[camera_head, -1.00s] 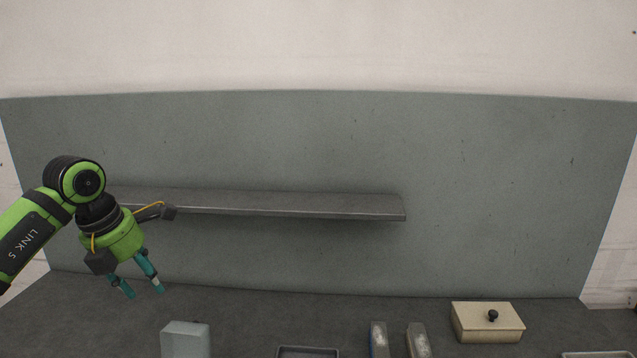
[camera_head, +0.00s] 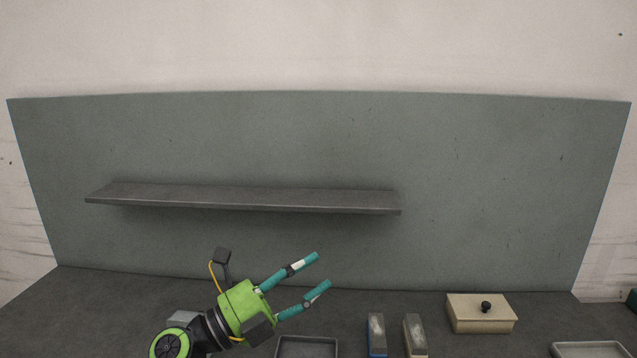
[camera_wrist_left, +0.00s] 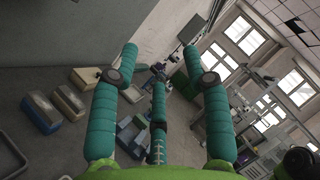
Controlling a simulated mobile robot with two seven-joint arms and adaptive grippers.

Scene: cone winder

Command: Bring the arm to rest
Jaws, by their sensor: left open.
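My left gripper (camera_head: 322,272) is green with teal fingers and is low over the workbench (camera_head: 70,310), pointing up and to the right in the head view. Its fingers are spread and nothing is between them. The left wrist view also shows the open fingers of this gripper (camera_wrist_left: 160,70), with the bench and the room beyond them. My right gripper is in neither view.
A shelf (camera_head: 250,199) runs along the grey back panel (camera_head: 480,190). On the bench are a grey tray (camera_head: 307,340), two narrow blocks, one blue-based (camera_head: 377,335) and one pale (camera_head: 415,336), and a cream lidded box (camera_head: 482,316). Another tray (camera_head: 590,349) is at right.

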